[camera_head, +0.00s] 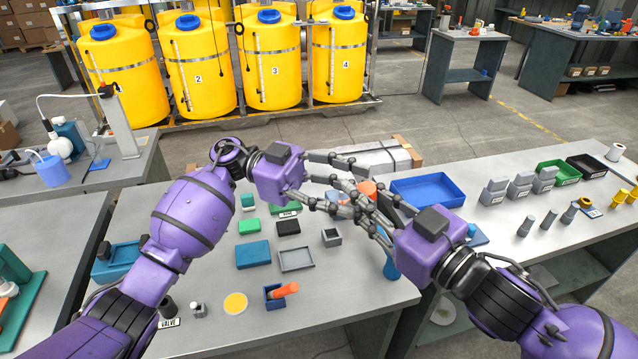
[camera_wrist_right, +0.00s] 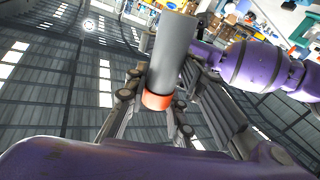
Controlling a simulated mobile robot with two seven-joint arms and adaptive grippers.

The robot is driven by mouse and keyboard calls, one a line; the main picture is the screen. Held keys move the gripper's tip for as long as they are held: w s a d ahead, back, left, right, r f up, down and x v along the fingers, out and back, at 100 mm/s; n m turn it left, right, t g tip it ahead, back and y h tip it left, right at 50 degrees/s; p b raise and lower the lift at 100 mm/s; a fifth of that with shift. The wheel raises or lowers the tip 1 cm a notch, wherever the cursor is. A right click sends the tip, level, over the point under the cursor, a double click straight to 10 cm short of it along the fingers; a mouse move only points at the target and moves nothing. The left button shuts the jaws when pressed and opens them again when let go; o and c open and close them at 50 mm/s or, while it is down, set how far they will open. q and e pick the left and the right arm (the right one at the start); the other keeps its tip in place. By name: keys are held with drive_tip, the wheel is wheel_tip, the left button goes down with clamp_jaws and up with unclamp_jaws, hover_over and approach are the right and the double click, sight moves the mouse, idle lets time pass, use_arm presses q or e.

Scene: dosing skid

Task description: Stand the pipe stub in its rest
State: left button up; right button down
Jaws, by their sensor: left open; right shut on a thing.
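The pipe stub is a grey cylinder (camera_wrist_right: 173,50) with an orange-red end (camera_wrist_right: 157,100) in the right wrist view. My right gripper (camera_wrist_right: 155,115) is shut on it near that end. In the head view my right gripper (camera_head: 374,205) is raised above the table, and orange of the stub (camera_head: 367,188) shows between the fingers; most of it is hidden. My left gripper (camera_head: 350,188) is open, its fingers around or close beside the stub; I cannot tell whether they touch it. A small grey block with a dark opening (camera_head: 331,238) stands below on the table; I cannot tell whether it is the rest.
A grey tray (camera_head: 296,259), a teal block (camera_head: 253,254), a yellow disc (camera_head: 235,303) and a blue holder with an orange-handled piece (camera_head: 275,297) are on the table. A blue tray (camera_head: 428,190) lies right. Bare tabletop shows at front right.

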use_arm(q)
drive_tip(key=shift+x, duration=2.05)
drive_tip(key=shift+c, duration=0.3)
clamp_jaws()
drive_tip(key=shift+w, duration=0.1)
use_arm(e)
drive_tip(key=c, duration=1.4)
unclamp_jaws()
